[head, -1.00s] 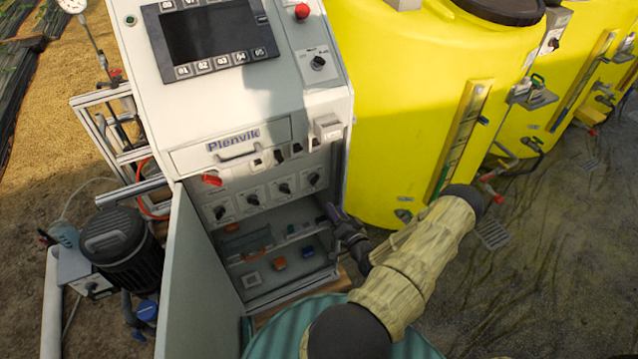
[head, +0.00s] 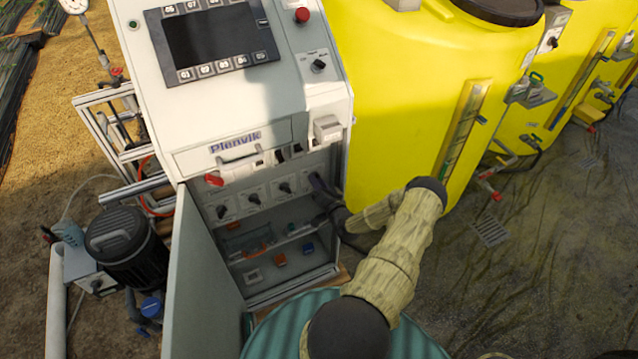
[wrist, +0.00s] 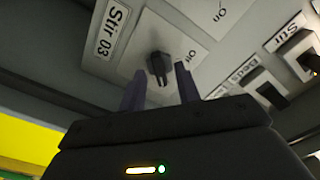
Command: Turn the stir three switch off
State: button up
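The stir three switch is a black rotary knob (wrist: 158,62) on a pale plate beside a "Stir 03" label (wrist: 112,30) in the wrist view. Which way the knob points is hard to tell. My gripper (wrist: 160,82) is open, one dark finger on each side of the knob's near end; contact cannot be told. In the head view my gripper (head: 316,183) is at the right end of the knob row inside the open cabinet and hides the knob there.
Other knobs (head: 253,198) sit in the row to the left. Small black rocker switches (wrist: 266,88) are close by on the right in the wrist view. The cabinet door (head: 200,285) stands open at left. A yellow tank (head: 405,100) is at right.

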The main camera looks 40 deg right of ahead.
grip_shut()
jog(key=shift+n, duration=0.4)
jog(key=n+b, duration=0.2)
jog(key=n, duration=0.3)
jog(key=n+b, duration=0.3)
jog(key=n, duration=0.3)
jog(key=n+b, duration=0.3)
jog(key=n, duration=0.3)
jog(key=shift+a, duration=0.3)
dwell(0.4)
